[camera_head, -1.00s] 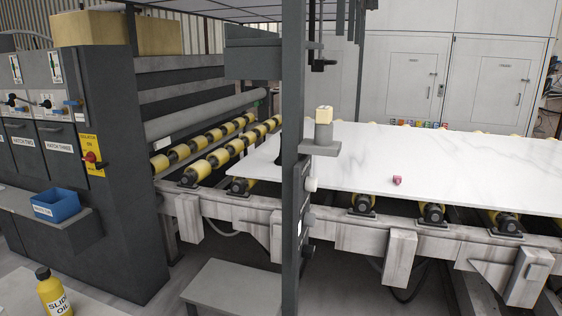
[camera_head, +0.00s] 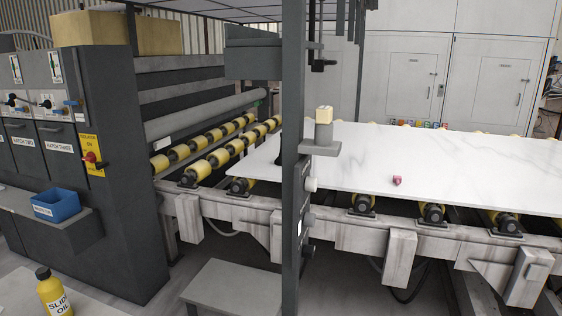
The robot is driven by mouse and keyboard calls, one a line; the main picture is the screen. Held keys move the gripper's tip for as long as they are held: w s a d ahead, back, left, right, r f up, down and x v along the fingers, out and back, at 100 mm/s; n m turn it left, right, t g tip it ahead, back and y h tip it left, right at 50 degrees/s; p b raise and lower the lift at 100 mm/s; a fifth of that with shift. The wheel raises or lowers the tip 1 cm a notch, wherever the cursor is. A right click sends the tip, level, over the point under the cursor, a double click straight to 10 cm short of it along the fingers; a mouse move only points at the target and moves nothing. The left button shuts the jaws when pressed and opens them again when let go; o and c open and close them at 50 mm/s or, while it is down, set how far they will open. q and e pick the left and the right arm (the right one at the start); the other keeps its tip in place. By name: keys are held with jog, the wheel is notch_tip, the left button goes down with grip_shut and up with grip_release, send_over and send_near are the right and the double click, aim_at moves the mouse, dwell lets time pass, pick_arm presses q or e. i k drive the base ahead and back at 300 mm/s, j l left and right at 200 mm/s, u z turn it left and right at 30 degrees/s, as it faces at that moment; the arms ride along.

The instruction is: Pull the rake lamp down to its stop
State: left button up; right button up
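I cannot clearly identify the rake lamp. A dark grey box-shaped housing (camera_head: 253,58) is high up beside the tall grey post (camera_head: 292,110). A small black fitting (camera_head: 322,65) hangs on a rod just right of the post. Either could belong to the lamp. The white veined stone slab (camera_head: 440,165) lies flat on the yellow rollers behind the post. A small dark shape shows at the post's left edge over the slab, too little of it to name. Neither of my grippers is recognisable in the head view.
A small shelf with a cream block (camera_head: 324,115) juts from the post. A pink object (camera_head: 397,181) lies on the slab. A blue bin (camera_head: 56,205) sits on the left ledge, and a yellow oil bottle (camera_head: 54,292) stands at lower left. A grey step (camera_head: 232,288) is in front.

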aim_at(321, 66)
jog(key=i+l, duration=0.25)
jog(key=i, duration=0.15)
jog(key=i+l, duration=0.25)
jog(key=i+l+z, duration=0.1)
jog(key=i+l, duration=0.2)
jog(key=i, duration=0.2)
jog(key=i+l+z, duration=0.35)
jog(key=i+l, duration=0.95)
jog(key=i, duration=0.15)
